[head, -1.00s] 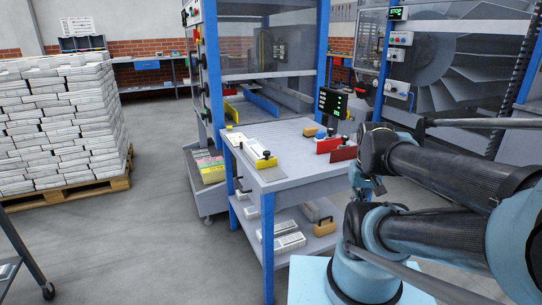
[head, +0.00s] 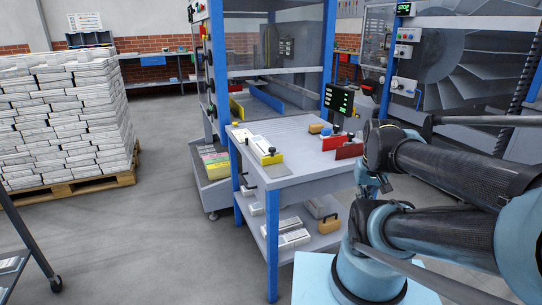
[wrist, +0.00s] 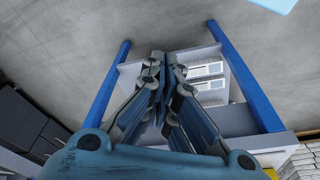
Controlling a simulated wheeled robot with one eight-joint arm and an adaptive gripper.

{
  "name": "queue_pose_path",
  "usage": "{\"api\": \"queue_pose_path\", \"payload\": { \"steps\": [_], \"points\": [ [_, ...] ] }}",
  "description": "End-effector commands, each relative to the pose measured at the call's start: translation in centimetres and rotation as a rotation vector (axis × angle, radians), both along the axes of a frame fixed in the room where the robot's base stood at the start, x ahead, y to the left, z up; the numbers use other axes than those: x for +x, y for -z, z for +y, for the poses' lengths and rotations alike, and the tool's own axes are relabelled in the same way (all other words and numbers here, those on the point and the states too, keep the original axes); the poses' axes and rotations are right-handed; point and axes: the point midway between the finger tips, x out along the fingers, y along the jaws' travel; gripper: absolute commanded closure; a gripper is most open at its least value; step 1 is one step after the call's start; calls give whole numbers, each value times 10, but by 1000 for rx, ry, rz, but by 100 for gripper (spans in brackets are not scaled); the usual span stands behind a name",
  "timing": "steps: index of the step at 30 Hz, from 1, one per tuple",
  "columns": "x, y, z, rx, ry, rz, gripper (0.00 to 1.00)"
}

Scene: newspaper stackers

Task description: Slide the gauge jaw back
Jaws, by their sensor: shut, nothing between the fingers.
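A yellow block with a black knob, which looks like the gauge jaw (head: 270,157), sits near the front left of the grey worktable (head: 305,172) in the head view. It is on a pale flat strip (head: 259,143), with a grey plate beside it. My gripper (wrist: 160,60) shows in the wrist view with its fingers together and empty. It points down towards the lower shelf between two blue posts. The gauge jaw cannot be made out in the wrist view. In the head view my arm is right of the table, and the gripper is not clearly visible.
Red plates (head: 349,151), a tan block (head: 316,128) and a small screen (head: 339,101) stand at the table's right and back. Paper bundles (head: 289,240) lie on the lower shelf. A pallet stack (head: 65,120) stands at left, with open floor between.

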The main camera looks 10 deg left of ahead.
Motion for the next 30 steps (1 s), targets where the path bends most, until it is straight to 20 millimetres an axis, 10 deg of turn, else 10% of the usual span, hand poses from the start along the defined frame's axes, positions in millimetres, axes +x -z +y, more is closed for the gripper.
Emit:
{"api": "queue_pose_path", "payload": {
  "steps": [7, 30],
  "points": [
    [-1, -16, 4, -3, -39, -7, 55],
    [149, -182, 134, -67, -745, 91, 54]
  ]
}}
